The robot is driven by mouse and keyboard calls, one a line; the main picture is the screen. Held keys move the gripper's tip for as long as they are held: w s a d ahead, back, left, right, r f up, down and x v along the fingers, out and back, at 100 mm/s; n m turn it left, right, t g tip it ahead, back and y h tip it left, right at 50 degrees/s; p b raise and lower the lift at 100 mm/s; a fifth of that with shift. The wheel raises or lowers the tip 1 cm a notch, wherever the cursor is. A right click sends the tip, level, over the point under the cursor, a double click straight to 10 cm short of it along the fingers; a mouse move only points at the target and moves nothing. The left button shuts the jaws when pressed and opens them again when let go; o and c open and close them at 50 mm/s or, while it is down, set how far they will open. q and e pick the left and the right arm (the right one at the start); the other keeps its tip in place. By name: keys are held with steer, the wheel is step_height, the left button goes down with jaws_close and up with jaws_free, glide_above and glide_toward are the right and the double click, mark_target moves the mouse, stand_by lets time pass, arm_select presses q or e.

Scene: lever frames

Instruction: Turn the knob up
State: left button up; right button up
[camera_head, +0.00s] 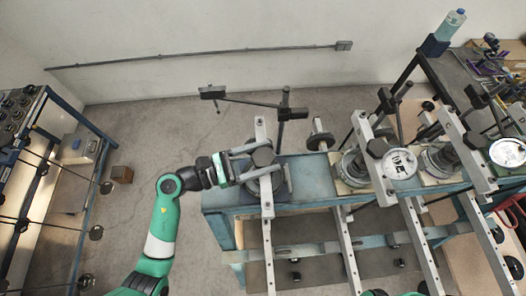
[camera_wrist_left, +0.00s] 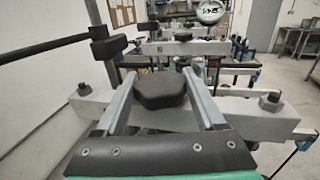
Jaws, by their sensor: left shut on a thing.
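A dark, many-sided knob (camera_head: 263,156) sits at the left end of the blue bench, on a grey metal bar. My left gripper (camera_head: 260,161) reaches it from the left, with its fingers on either side of the knob and shut on it. In the left wrist view the knob (camera_wrist_left: 160,90) lies between the two grey fingers, its flat dark top facing the camera. The mount under the knob is partly hidden by the gripper. My right gripper is not in view.
The blue bench (camera_head: 222,198) carries several similar bar-and-knob mechanisms to the right, with round dials (camera_head: 400,164). A thin black rod with a block (camera_head: 213,92) stands behind the knob. A blue rack (camera_head: 76,137) is at the left. Open floor lies between rack and bench.

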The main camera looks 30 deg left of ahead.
arm_select(q)
steer(key=shift+r+n+t+y+p, duration=0.1)
steer(key=shift+n+t+y+p, duration=0.45)
steer(key=shift+n+t+y, duration=0.2)
steer(key=shift+y, duration=0.35)
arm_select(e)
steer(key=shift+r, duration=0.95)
arm_select(q)
steer(key=o, duration=1.3)
steer(key=shift+o, duration=0.2)
